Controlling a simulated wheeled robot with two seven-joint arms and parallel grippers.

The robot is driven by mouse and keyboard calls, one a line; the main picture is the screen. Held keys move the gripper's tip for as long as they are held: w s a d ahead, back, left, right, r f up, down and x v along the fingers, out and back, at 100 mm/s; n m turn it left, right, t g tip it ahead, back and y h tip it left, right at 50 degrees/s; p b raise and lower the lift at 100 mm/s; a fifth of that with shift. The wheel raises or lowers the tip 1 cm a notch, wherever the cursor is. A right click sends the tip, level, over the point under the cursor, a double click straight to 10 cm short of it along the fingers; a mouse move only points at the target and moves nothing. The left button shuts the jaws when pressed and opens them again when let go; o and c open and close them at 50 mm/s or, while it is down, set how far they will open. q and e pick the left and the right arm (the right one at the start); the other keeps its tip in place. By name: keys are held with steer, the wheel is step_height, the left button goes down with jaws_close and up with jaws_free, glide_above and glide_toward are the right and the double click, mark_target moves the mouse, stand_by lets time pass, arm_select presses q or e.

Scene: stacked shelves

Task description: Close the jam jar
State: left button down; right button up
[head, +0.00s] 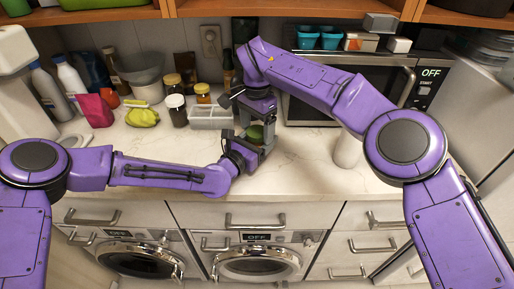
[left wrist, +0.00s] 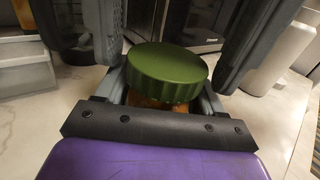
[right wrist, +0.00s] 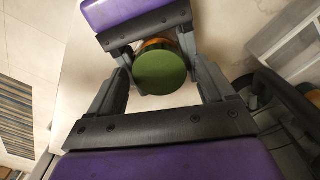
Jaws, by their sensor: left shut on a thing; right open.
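The jam jar (left wrist: 150,101) stands upright on the counter with orange contents, mostly hidden below its ribbed green lid (left wrist: 167,70). The lid rests over the jar mouth; I cannot tell if it is fully seated. It also shows in the head view (head: 256,132) and the right wrist view (right wrist: 160,72). My left gripper (head: 250,148) comes in low from the side and is shut on the jar body, below the lid. My right gripper (right wrist: 163,85) reaches down from above, open, with its fingers on either side of the lid and gaps to it.
A grey divided tray (head: 211,116) stands left of the grippers, with several small jars behind it. A microwave (head: 310,100) is behind to the right, and a white cylinder (head: 348,150) stands on the counter right of the grippers. The front counter (head: 305,175) is clear.

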steer(key=c, duration=1.1)
steer(key=m, duration=0.6)
steer(key=shift+m, duration=0.3)
steer(key=o, duration=1.2)
steer(key=shift+c, duration=0.2)
